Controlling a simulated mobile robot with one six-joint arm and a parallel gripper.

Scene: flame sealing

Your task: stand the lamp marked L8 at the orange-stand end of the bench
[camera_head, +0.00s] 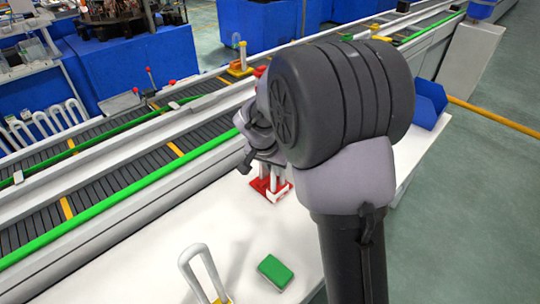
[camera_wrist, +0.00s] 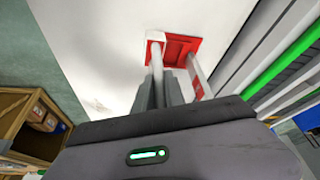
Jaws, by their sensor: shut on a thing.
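My gripper (camera_wrist: 161,82) is shut on a white tube (camera_wrist: 156,54), which I take to be a lamp leg; no L8 mark can be read. The tube's white end is at the red stand (camera_wrist: 180,47); I cannot tell whether it rests in it. Another white upright (camera_wrist: 200,80) shows beside it. In the head view the red stand (camera_head: 258,184) is on the white bench (camera_head: 140,262), and my arm hides most of the gripper. A white U-shaped lamp (camera_head: 193,254) stands at the near end, over a yellow-orange base (camera_head: 223,299).
A green-topped block (camera_head: 275,270) lies on the bench near that lamp. A blue bin (camera_head: 430,100) is at the far right end. A conveyor (camera_head: 120,180) with a green rail runs along the bench's left side. Bare bench lies between the red stand and the block.

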